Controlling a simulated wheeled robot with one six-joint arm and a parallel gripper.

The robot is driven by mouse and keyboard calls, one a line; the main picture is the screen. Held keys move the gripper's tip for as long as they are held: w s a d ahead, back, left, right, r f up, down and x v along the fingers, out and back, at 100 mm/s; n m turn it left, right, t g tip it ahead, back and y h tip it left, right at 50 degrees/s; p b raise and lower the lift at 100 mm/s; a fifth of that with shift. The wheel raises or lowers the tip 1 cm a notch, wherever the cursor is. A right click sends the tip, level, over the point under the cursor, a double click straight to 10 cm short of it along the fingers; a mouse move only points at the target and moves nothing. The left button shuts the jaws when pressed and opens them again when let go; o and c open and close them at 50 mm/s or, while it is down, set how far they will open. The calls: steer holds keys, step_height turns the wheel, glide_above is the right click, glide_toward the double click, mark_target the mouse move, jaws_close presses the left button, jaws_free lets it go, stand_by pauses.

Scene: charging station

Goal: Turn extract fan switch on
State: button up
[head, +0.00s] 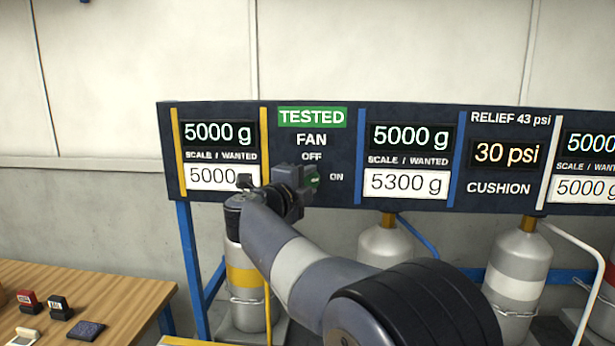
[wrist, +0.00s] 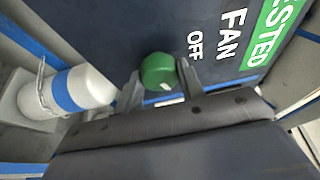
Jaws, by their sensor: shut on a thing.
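The fan switch is a round green knob (wrist: 158,72) on the dark panel, below the words FAN and OFF. A small white mark shows at the knob's lower edge in the wrist view, on a side turned away from OFF. My gripper (wrist: 160,84) is shut on the knob, with one finger on each side. In the head view my gripper (head: 310,184) is at the panel and hides most of the knob; only a bit of green shows, left of the word ON. In the wrist view ON is not visible.
The panel (head: 340,175) carries scale displays and a lit green TESTED sign (head: 312,117). Metal cylinders (head: 515,270) stand beneath it.

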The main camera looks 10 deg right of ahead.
steer(key=shift+m+g+y+p, duration=0.35)
steer(key=shift+m+p, duration=0.25)
steer(key=shift+m, duration=0.5)
steer(key=o, duration=1)
steer(key=shift+s, duration=0.1)
steer(key=b+v, duration=0.2)
steer(key=v, duration=0.8)
steer(key=shift+s+a+r, duration=0.15)
steer(key=shift+s+a, duration=0.05)
steer(key=shift+s, duration=0.05)
